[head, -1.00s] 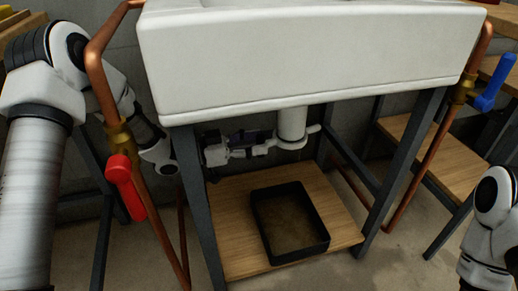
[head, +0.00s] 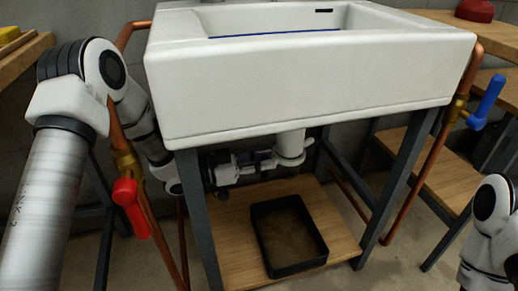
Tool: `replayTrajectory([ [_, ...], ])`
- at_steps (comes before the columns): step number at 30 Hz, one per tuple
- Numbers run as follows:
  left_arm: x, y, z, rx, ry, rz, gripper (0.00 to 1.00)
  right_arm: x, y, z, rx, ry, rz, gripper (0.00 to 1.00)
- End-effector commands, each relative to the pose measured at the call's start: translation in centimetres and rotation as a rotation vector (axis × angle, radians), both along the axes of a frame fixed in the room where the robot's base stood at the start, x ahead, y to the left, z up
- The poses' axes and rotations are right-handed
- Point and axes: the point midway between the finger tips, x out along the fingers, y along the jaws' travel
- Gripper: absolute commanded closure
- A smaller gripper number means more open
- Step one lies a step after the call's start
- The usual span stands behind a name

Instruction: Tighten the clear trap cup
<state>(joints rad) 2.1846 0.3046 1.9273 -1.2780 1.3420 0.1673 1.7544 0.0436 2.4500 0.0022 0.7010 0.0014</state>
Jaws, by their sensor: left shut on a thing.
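The white sink (head: 310,85) stands on a dark metal frame. Its white drain trap (head: 290,144) hangs below, with a short side pipe to the right. My left arm reaches behind the front left leg, and my left gripper (head: 266,160) lies sideways under the sink with its fingers at the trap's lower end. It is shut on the clear trap cup, which the fingers and the dim light mostly hide; I cannot tell how far the cup is screwed in. My right arm shows at the right edge, but its gripper is out of view.
A black tray (head: 289,237) sits on the wooden shelf (head: 232,235) below the trap. Copper pipes with a red valve handle (head: 131,208) on the left and a blue one (head: 486,103) on the right flank the sink. Frame legs narrow the space.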

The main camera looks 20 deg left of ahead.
Motion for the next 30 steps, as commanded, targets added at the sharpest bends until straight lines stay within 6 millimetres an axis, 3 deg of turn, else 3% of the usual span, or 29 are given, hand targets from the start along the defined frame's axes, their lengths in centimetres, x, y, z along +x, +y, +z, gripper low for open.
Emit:
replayTrajectory([
  [8, -0.4, -0.3, -1.0, 0.011, 0.018, -0.006, 1.0, -0.1, 0.0, -0.1, 0.0, 0.002, 0.001, 0.6],
  [9, -0.4, -0.3, -1.0, 0.012, 0.018, -0.006, 0.68, -0.1, 0.0, -0.1, 0.0, 0.002, 0.001, 0.6],
  [11, -0.4, -0.3, -1.1, 0.012, 0.019, -0.005, 0.49, -0.1, 0.0, -0.1, 0.0, 0.002, 0.001, 0.6],
  [23, -0.6, 0.1, -1.1, 0.008, 0.02, -0.002, 0.49, 0.0, 0.0, -0.1, 0.0, 0.001, 0.0, 0.6],
  [30, -3.0, 3.8, -0.5, 0.0, 0.009, 0.002, 0.49, 0.0, 0.0, -0.1, 0.0, 0.001, 0.0, 0.6],
])
